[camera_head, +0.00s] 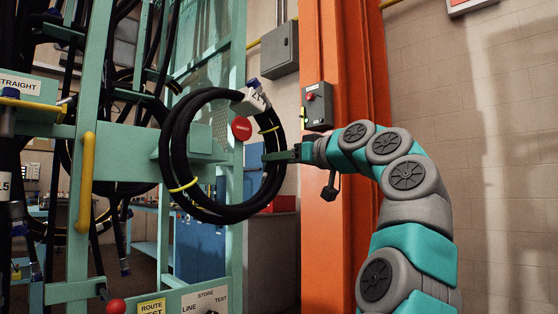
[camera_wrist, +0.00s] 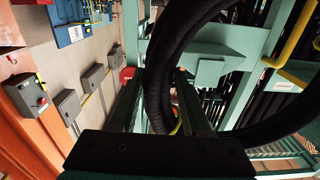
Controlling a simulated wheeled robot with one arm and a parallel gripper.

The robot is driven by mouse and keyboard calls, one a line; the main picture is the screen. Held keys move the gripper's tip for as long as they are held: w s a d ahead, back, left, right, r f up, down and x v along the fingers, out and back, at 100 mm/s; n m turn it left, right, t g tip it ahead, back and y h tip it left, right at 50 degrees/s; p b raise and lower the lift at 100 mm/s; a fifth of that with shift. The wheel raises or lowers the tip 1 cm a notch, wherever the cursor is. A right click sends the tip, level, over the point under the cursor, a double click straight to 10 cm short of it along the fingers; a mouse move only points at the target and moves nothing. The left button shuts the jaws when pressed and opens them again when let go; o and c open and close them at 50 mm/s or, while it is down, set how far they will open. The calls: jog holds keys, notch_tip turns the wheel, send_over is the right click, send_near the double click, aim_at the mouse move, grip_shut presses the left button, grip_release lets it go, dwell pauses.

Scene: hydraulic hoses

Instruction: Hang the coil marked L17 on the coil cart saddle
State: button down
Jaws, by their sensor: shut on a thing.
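A black hose coil (camera_head: 178,150) with yellow ties and a white tag (camera_head: 252,99) hangs upright from my gripper. The tag's marking is turned and only partly readable. My gripper (camera_head: 272,156) is shut on the coil's right side. In the wrist view the hose (camera_wrist: 157,85) runs between the fingers of my gripper (camera_wrist: 165,108). The teal saddle (camera_head: 195,143) of the cart shows through the coil's opening in the head view. It also shows inside the loop in the wrist view (camera_wrist: 208,70). I cannot tell whether the coil touches it.
The teal cart frame (camera_head: 103,115) has a yellow handle (camera_head: 86,180) and dark hoses at the left. A red round sign (camera_head: 242,128) is behind the coil. An orange column (camera_head: 345,75) with a grey switch box (camera_head: 318,105) stands close behind my arm.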

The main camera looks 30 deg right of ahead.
jog(key=shift+s, duration=0.15)
jog(key=f+p+x, duration=0.3)
jog(key=p+x, duration=0.2)
jog(key=x, duration=1.3)
jog(key=shift+w+f, duration=0.15)
jog(key=shift+w, duration=0.2)
dwell(2.7)
dwell(0.4)
jog(key=c, duration=0.6)
grip_release()
jog(key=o, duration=0.3)
jog(key=shift+f, duration=0.15)
